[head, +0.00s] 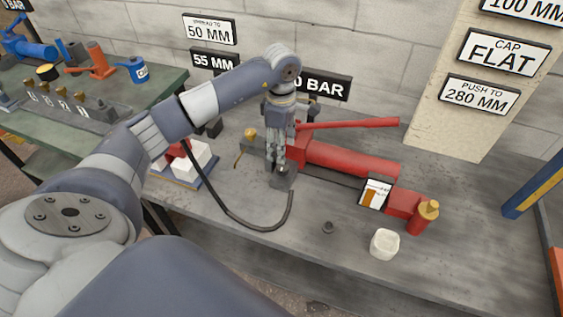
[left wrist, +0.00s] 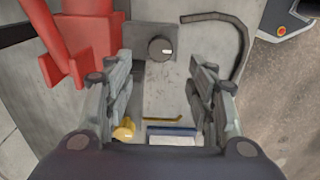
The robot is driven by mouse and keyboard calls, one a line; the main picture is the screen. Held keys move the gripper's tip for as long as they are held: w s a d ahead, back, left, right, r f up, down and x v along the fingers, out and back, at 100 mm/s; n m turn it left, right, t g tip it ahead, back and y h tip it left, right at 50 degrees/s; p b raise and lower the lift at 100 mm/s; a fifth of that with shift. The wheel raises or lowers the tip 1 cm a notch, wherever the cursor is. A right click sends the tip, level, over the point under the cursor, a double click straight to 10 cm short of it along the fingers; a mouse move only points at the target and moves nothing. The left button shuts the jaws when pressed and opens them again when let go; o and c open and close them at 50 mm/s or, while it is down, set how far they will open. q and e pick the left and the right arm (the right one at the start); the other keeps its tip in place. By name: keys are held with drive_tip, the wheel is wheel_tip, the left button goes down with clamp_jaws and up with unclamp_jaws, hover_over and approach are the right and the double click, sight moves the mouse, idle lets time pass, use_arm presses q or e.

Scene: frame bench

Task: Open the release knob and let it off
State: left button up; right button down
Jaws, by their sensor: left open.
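The release knob (left wrist: 160,48) is a dark round knob with a pale mark, on a grey block (left wrist: 139,68). In the left wrist view it lies ahead of the space between my left fingers, with nothing gripped. My left gripper (left wrist: 163,75) is open and points down. In the head view the left gripper (head: 281,158) is over the block (head: 284,180) at the left end of the red pump (head: 350,158), and mostly hides the knob. The red pump lever (head: 350,123) runs to the right above the pump body. My right gripper is not in view.
A black hose (head: 240,216) curves over the bench. A blue tray (head: 185,175) with white blocks is left.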

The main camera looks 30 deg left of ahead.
sight(281, 166)
use_arm(q)
wheel_tip(281, 166, down, 8)
drive_tip(key=shift+r+p, duration=0.1)
drive_tip(key=shift+p, duration=0.4)
drive_tip(key=shift+c, duration=0.6)
drive_tip(key=c, duration=0.9)
